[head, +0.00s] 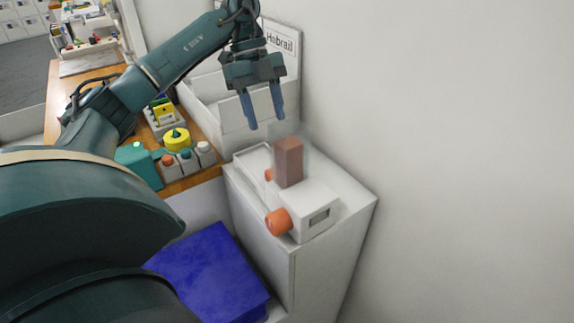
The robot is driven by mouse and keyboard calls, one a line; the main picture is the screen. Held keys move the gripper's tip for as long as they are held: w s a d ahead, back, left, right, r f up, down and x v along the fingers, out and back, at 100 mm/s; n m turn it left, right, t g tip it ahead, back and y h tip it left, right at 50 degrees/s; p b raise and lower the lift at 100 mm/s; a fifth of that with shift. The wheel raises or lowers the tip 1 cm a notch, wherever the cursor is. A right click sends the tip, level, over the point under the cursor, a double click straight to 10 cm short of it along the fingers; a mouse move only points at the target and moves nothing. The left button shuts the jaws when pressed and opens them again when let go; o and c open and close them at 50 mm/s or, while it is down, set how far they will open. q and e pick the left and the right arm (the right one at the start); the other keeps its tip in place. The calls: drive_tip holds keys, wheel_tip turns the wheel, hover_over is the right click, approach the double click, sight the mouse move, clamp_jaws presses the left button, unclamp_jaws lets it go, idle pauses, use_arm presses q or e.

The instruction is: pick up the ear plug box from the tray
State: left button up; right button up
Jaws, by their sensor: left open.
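My left gripper (266,122) hangs with its two blue fingers apart and empty, pointing down. It is above and slightly left of a brown upright box (289,162). A blurred translucent shape surrounds the box's top. The box appears to stand on or behind a white device with orange knobs (318,212), on a white cabinet. A shallow white tray (252,157) shows beside the box on the left. No label is readable, so I cannot tell whether the brown box is the ear plug box. My right gripper is out of view.
A wooden desk (190,181) at left carries a teal box (139,165), small capped containers (187,160) and a yellow round item (177,139). A blue box (212,270) stands low in front. A bare wall closes the right side.

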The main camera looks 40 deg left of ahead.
use_arm(q)
drive_tip(key=x, duration=0.6)
drive_tip(key=shift+s+d+f, duration=0.15)
drive_tip(key=shift+s+f, duration=0.1)
drive_tip(key=shift+a+p+x, duration=0.1)
drive_tip(key=shift+p+x, duration=0.1)
drive_tip(key=shift+x, duration=1.15)
drive_tip(key=shift+a+p+x, duration=0.15)
drive_tip(key=shift+x, duration=1.2)
drive_tip(key=shift+c, duration=0.2)
drive_tip(key=c, duration=0.7)
